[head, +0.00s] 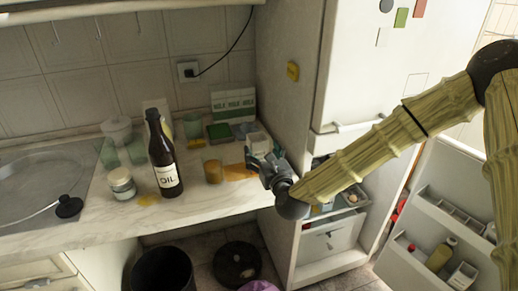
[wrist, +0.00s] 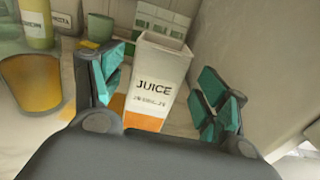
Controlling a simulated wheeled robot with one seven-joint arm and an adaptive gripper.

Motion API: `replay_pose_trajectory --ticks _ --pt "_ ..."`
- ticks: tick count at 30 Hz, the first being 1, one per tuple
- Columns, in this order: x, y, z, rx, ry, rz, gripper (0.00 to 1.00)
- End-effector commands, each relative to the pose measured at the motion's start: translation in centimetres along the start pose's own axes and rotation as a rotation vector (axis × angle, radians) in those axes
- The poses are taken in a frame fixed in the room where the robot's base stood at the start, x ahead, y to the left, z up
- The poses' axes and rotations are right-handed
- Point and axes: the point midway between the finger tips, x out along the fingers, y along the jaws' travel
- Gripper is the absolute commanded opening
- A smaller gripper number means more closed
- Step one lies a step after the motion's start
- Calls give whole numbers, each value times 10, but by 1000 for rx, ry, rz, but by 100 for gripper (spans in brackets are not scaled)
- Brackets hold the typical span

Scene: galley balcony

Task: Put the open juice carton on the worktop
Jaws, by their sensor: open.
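The juice carton (wrist: 160,82), white with an orange base and the word JUICE, stands upright on the worktop (head: 130,216) near its right end. Its top looks open in the wrist view. In the head view the carton (head: 259,142) is partly hidden behind my gripper (head: 264,166). My gripper is open, and in the wrist view its teal-padded fingers (wrist: 160,90) are on the left and right of the carton, with gaps visible. The carton's lower edge is hidden by the gripper body.
A glass of amber liquid (head: 213,171) and a dark oil bottle (head: 164,160) stand left of the carton. The fridge side (head: 290,80) rises close on the right. Bare worktop lies along the front edge.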

Motion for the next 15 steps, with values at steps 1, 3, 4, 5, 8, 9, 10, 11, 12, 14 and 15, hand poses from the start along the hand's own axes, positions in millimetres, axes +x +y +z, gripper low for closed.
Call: replay_pose_trajectory --ticks 1,3,4,5,8,9,10,11,12,14,15 --pt "-10 0 -2 4 1 0 74" --pt "-23 0 -2 3 0 0 74" --pt "-28 0 -1 4 0 0 74" --pt "-34 0 -2 4 1 1 74" --pt "-49 0 -1 3 -1 0 74" --pt "-54 0 -1 3 -1 0 74" --pt "-58 0 -1 2 0 1 74" --pt "-61 0 -1 2 0 1 74" --pt "-64 0 0 1 0 0 74" --pt "-69 0 0 1 0 1 74" --pt "-71 0 0 1 -1 1 74"
